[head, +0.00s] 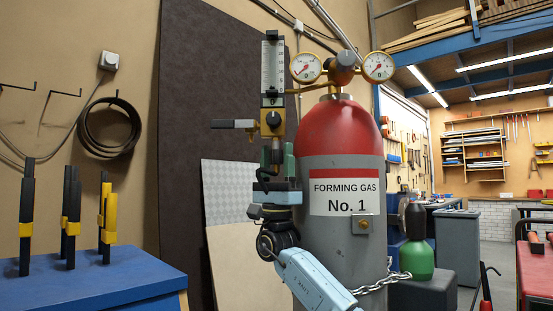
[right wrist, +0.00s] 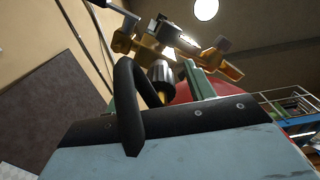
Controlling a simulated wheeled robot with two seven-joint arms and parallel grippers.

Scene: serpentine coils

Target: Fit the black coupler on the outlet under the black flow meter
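The black flow meter (head: 272,72) stands upright left of the gas cylinder, with a clear scaled tube and a brass body (head: 271,124) below. My right gripper (head: 277,160) is upright under that body, a green finger on each side of a narrow dark piece that I take for the black coupler (head: 276,146). In the right wrist view the coupler (right wrist: 161,72) is a dark cylinder with brass below it, right under the brass body. The fingers look closed on it; their contact is partly hidden. The outlet is hidden, and I cannot tell whether the coupler is seated. My left gripper is not in view.
The red-topped grey cylinder (head: 340,245) stands close right of my gripper, with two gauges (head: 306,67) above. A grey lever with a dark end (head: 232,124) sticks out left of the brass body. A blue bench (head: 90,280) holds clamps at left. Space between looks free.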

